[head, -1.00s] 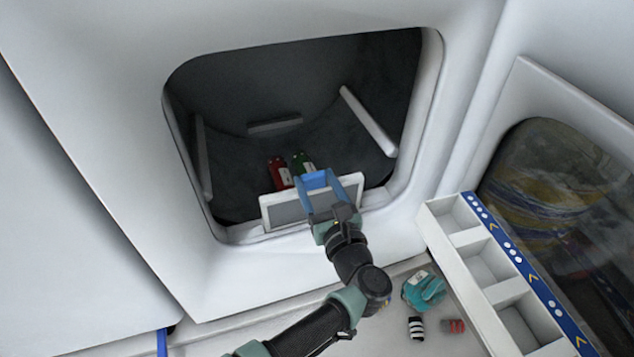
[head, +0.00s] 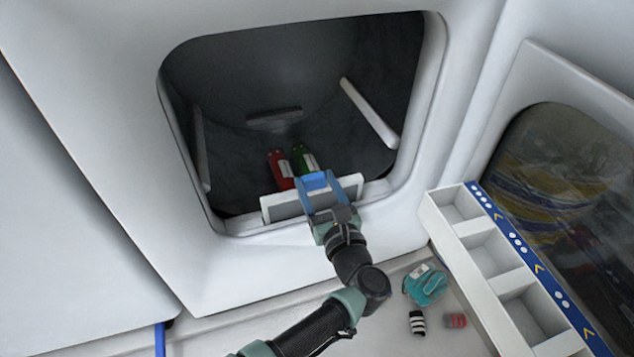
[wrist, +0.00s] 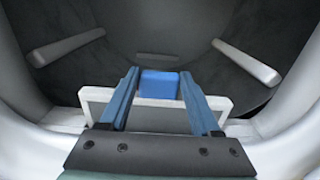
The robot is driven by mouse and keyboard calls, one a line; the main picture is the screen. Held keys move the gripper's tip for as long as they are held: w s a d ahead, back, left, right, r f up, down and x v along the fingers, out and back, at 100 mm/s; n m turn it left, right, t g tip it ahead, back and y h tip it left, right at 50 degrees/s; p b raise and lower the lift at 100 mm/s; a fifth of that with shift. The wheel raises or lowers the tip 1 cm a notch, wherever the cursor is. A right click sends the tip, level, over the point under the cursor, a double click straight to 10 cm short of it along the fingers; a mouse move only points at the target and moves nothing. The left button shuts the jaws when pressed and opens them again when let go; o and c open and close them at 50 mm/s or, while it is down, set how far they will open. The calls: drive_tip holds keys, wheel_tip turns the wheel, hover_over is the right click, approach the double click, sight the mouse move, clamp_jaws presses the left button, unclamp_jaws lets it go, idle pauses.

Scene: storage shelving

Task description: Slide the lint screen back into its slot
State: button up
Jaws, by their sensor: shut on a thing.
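The lint screen (head: 287,208) is a white-framed panel with a grey face and a blue tab handle on top. It stands at the lower front lip of the dryer opening, and its lower edge is at the lip; I cannot tell how deep it sits in the slot. My gripper (head: 318,183) is shut on the blue handle (wrist: 160,84), one blue finger on each side. In the wrist view the white top edge of the screen (wrist: 160,103) spans below the handle. The slot itself is hidden behind the screen and my gripper.
A red bottle (head: 281,171) and a green bottle (head: 304,160) lie in the dark drum behind the screen. A white divided tray (head: 478,237) stands at the right. A teal bundle (head: 426,286), a striped roll (head: 417,322) and a red can (head: 455,321) lie on the floor.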

sight(315, 202)
drive_tip(key=shift+f+b, duration=1.95)
drive_tip(key=shift+f, duration=1.5)
drive_tip(key=o, duration=1.5)
drive_tip(key=shift+o, duration=0.2)
drive_tip(key=shift+s+d+p, duration=0.15)
drive_tip(key=shift+s+p, duration=0.35)
drive_tip(key=shift+p, duration=0.05)
drive_tip(key=p+v, duration=0.7)
drive_tip(key=v, duration=0.5)
drive_tip(key=shift+p, duration=0.3)
